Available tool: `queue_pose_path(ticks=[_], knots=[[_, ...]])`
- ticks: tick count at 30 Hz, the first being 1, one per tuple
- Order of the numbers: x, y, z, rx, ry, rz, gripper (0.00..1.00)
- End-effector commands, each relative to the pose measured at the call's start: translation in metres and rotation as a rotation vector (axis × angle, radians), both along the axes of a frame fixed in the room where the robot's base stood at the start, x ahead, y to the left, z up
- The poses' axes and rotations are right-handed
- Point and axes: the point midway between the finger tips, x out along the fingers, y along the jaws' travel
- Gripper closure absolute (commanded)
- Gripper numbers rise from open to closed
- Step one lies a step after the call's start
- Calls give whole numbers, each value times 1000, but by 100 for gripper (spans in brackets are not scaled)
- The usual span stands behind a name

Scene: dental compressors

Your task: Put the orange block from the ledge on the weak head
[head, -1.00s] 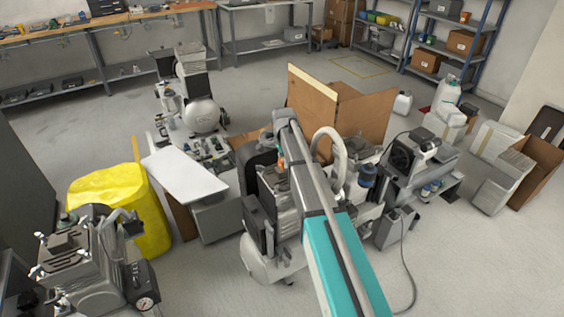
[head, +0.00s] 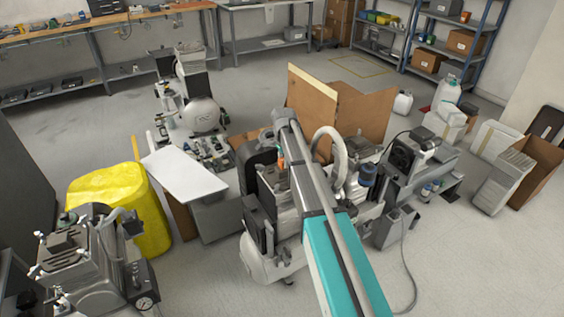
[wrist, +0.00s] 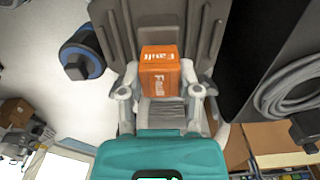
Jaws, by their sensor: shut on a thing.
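The orange block (wrist: 161,75), with "Fault" printed on its faces, is between the fingers of my gripper (wrist: 160,84) in the wrist view. My gripper is shut on it, one pale finger at each side. A dark grey ribbed part (wrist: 160,25) lies behind the block, and a grey finned surface shows just below it; whether the block touches either I cannot tell. In the head view, a small orange patch (head: 281,157) shows beside my arm, above the middle compressor (head: 268,245). My arm hides much of that compressor's top. No mark shows which head is weak.
Another compressor (head: 80,265) stands at front left, near a yellow bag (head: 115,200). A white panel (head: 185,174) lies left of the middle compressor. Brown cardboard (head: 345,115) stands behind it, and more grey equipment (head: 405,165) is close on the right. Floor is open at front right.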

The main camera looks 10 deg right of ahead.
Motion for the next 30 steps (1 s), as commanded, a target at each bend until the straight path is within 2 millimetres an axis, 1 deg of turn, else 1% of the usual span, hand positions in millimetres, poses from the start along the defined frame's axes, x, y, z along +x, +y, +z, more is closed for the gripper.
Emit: queue_pose_path(ticks=[14,15,17,18,21,29,30], knots=[[0,0,-1,0,0,0,88],[0,0,-1,0,0,0,50],[0,0,-1,0,0,0,39],[0,0,-1,0,0,0,32],[0,0,-1,0,0,0,16],[0,-1,-1,0,0,-1,16],[0,-1,-1,0,0,-1,14]])
